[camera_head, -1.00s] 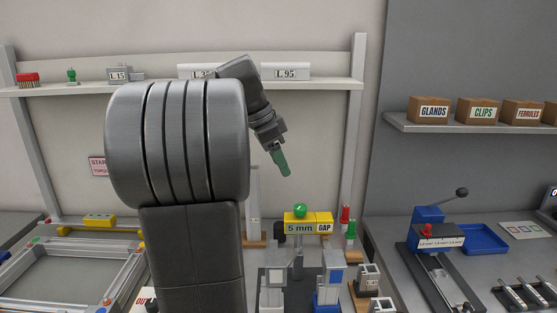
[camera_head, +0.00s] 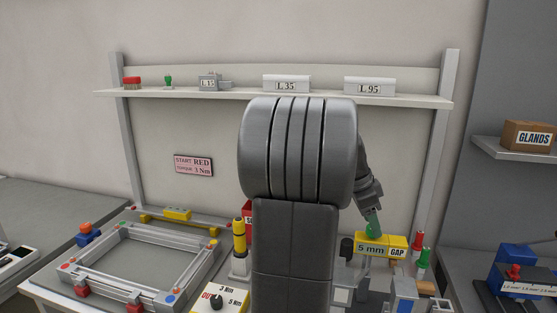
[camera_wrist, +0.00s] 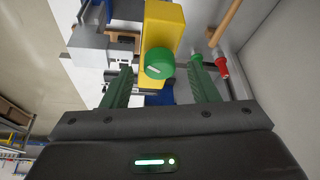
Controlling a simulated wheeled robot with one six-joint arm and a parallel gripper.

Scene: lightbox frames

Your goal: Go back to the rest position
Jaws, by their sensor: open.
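My gripper (camera_wrist: 160,66) is open, with its two green fingers on either side of a round green knob in the wrist view. The knob (camera_wrist: 159,63) stands on a yellow block (camera_wrist: 163,25); I cannot tell whether the fingers touch it. In the head view my gripper (camera_head: 372,214) is low at the right of my arm, its green fingertips overlapping the knob above the yellow "5 mm GAP" block (camera_head: 372,246). My own arm hides part of the bench there. No rest position is marked in view.
A metal frame (camera_head: 128,264) lies on the bench at left, beside a yellow-topped post (camera_head: 239,238) and a torque dial box (camera_head: 219,300). Red and green pegs (camera_head: 421,257) stand right of the block. A shelf (camera_head: 230,94) with labelled blocks runs behind.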

